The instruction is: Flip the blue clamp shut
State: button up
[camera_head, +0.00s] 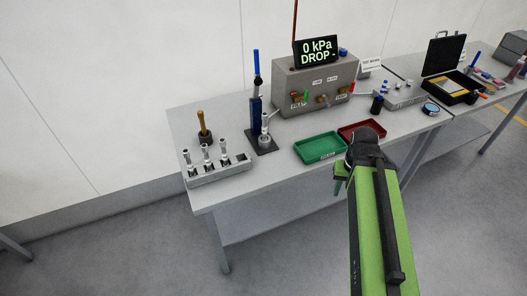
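The blue clamp (255,112) stands upright on a dark base plate (263,148) near the middle of the bench. Its bright blue handle (257,62) points straight up. A grey metal fitting (265,130) stands on the plate beside the clamp's body; I cannot tell whether the clamp touches it. My gripper (339,182) is to the right of the clamp and nearer to me, at the bench's front edge and well apart from the clamp. My own arm hides most of the gripper, and its finger gap does not show clearly.
A rack (220,175) of several metal fittings and a yellow-handled tool (203,123) are left of the clamp. A green tray (320,147) and a red tray (362,130) lie right of it. A grey test box (315,85) reading "0 kPa DROP -" stands behind.

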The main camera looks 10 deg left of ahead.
aim_at(258, 81)
jog(key=z, duration=0.1)
jog(key=k, duration=0.55)
jog(key=u, duration=0.65)
jog(key=i, duration=1)
jog(key=u, duration=4.9)
jog(key=i, duration=0.1)
jog(key=z, duration=2.8)
jog(key=k, duration=0.85)
jog(key=u, duration=0.1)
jog(key=i, duration=0.85)
